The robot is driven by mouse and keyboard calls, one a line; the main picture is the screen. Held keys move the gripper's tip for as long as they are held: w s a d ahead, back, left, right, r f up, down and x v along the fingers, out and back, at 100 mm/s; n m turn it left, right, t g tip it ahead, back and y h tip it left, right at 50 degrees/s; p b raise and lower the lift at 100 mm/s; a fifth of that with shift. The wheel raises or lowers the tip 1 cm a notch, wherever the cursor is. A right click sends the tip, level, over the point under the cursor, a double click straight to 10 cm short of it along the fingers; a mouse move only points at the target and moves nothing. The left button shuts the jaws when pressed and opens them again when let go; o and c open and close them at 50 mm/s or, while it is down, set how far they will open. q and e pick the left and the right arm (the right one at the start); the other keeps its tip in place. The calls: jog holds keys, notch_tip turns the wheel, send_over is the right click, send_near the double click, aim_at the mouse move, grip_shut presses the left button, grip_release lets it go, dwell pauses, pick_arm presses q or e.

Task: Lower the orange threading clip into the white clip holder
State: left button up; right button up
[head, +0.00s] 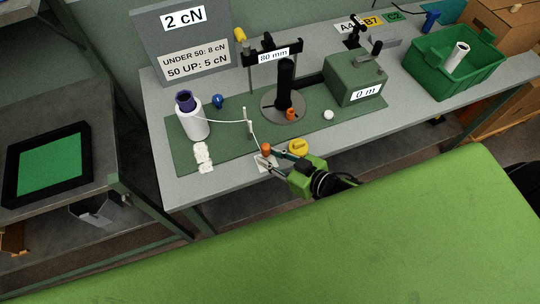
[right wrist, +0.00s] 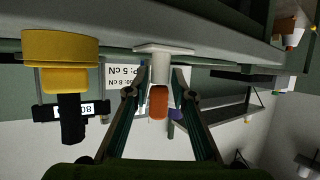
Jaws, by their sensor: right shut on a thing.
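The orange threading clip (head: 266,149) is at the front edge of the green mat, between the fingers of my right gripper (head: 269,160). In the right wrist view the orange clip (right wrist: 158,103) shows between the two fingers (right wrist: 161,76), which are shut on it. The white clip holder (right wrist: 165,62), a short tube with a flat base, is directly in line with the clip there. The two overlap in the picture, so I cannot tell whether the clip is inside the holder. In the head view the gripper partly hides the holder. My left gripper is not in view.
A yellow round object (head: 299,147) stands just right of my right gripper. A white yarn cone (head: 192,122) is at the left, its yarn running to a thin post (head: 248,122). The black cylinder (head: 285,85) and green box (head: 354,80) stand behind.

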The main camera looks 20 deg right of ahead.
jog(key=shift+f, duration=0.35)
dwell(0.3)
jog(key=o, duration=1.1)
jog(key=shift+s, duration=0.1)
jog(key=v, duration=1.2)
jog(key=shift+d, duration=0.1)
jog(key=shift+f, duration=0.1)
